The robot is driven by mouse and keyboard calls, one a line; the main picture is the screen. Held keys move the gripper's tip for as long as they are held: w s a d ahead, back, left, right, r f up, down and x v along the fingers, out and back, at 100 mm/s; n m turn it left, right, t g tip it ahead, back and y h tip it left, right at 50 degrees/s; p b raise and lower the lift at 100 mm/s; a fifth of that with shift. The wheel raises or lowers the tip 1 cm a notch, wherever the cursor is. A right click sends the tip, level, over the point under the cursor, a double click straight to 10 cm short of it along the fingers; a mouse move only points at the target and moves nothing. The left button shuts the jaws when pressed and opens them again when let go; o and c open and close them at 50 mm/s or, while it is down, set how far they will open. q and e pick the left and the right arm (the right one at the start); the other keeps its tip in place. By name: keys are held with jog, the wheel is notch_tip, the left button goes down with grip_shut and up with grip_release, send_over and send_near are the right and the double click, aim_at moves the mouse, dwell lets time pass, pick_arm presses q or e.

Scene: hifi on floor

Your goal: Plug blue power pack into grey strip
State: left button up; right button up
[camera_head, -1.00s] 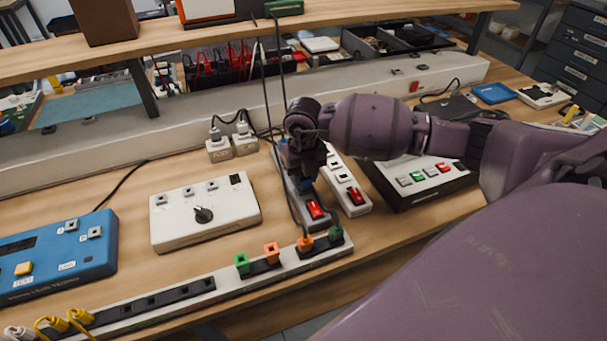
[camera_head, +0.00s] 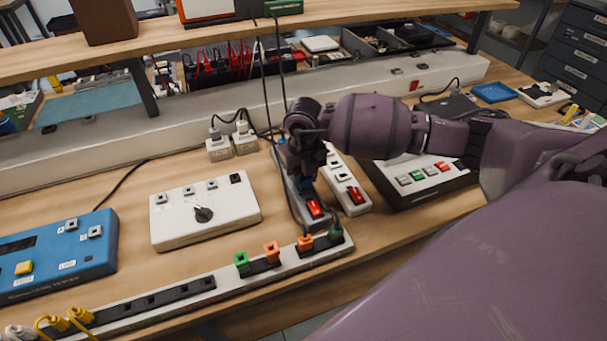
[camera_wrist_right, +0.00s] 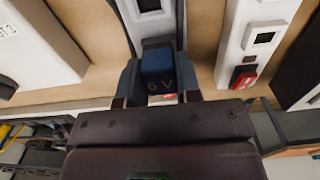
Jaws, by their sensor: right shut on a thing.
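The blue power pack (camera_wrist_right: 158,62), marked "6 V", is between the fingers of my right gripper (camera_wrist_right: 158,82), which is shut on it. In the head view, my right gripper (camera_head: 304,178) points down over the grey strip (camera_head: 289,186), which has a red switch at its near end. In the wrist view, the grey strip (camera_wrist_right: 203,28) runs under the pack, with a pale socket showing just beyond it. The pack's underside is hidden, so I cannot tell whether it touches or sits in a socket. My left gripper is out of view.
A white strip (camera_head: 337,172) with a red switch lies close on the right, beside a black-sided button box (camera_head: 405,195). A white box with a knob (camera_head: 190,228) stands left. A long front strip (camera_head: 225,283) holds coloured plugs. Cables hang behind the gripper.

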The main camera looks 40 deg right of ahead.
dwell(0.8)
jog(key=shift+f, duration=0.1)
dwell(0.5)
jog(key=o, duration=0.9)
jog(key=shift+o, duration=0.2)
notch_tip(320, 180, up, 10)
jog(key=shift+r+p, duration=0.25)
jog(key=shift+p, duration=0.1)
notch_tip(320, 180, up, 6)
jog(key=p, duration=0.3)
jog(key=shift+r, duration=0.15)
